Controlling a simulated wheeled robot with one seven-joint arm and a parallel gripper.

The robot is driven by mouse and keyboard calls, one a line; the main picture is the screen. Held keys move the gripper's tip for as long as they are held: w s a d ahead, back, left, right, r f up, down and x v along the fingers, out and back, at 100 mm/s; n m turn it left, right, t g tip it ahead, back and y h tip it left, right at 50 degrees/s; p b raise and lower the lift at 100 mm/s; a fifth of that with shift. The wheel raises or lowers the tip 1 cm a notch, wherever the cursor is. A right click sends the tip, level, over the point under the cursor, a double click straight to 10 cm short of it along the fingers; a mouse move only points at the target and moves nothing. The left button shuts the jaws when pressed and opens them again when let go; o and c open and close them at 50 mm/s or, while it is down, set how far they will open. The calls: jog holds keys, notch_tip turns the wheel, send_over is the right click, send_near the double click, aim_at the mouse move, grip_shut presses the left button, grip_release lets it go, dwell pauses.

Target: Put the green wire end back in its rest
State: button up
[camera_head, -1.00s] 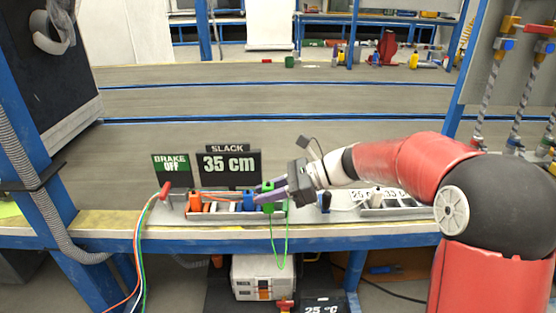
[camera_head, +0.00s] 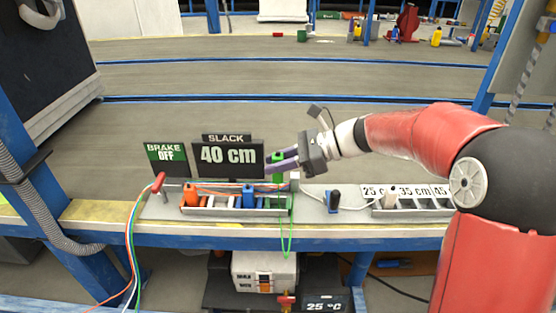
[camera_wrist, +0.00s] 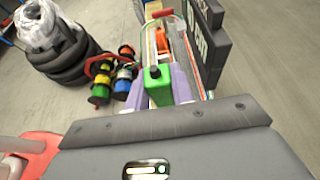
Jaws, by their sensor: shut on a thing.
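The green wire end (camera_head: 278,168) is a green block, held upright between the purple fingers of my gripper (camera_head: 282,161). It also shows between the fingers in the wrist view (camera_wrist: 158,88). In the head view it is above the right end of the grey rest tray (camera_head: 225,213), apart from it. The green wire (camera_head: 289,235) hangs in a loop over the bench front. An orange wire end (camera_head: 190,196) and a blue wire end (camera_head: 249,197) stand in the tray to the left. The slot directly under the green end is partly hidden.
The slack sign (camera_head: 228,157) reads 40 cm and stands close behind the tray, left of my gripper. A red-handled lever (camera_head: 158,183) is at left. A black plug (camera_head: 333,200) and a labelled tray (camera_head: 418,211) are at right.

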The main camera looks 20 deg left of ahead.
aim_at(278, 183)
jog(key=shift+r, duration=0.15)
jog(key=shift+f+b, duration=1.3)
jog(key=shift+f, duration=1.7)
jog(key=shift+p, duration=1)
jog(key=shift+f+b, duration=0.95)
jog(key=shift+f, duration=1)
jog(key=shift+r, duration=0.1)
jog(key=shift+r+p, duration=1.55)
jog(key=shift+p, duration=0.2)
jog(key=shift+p, duration=0.5)
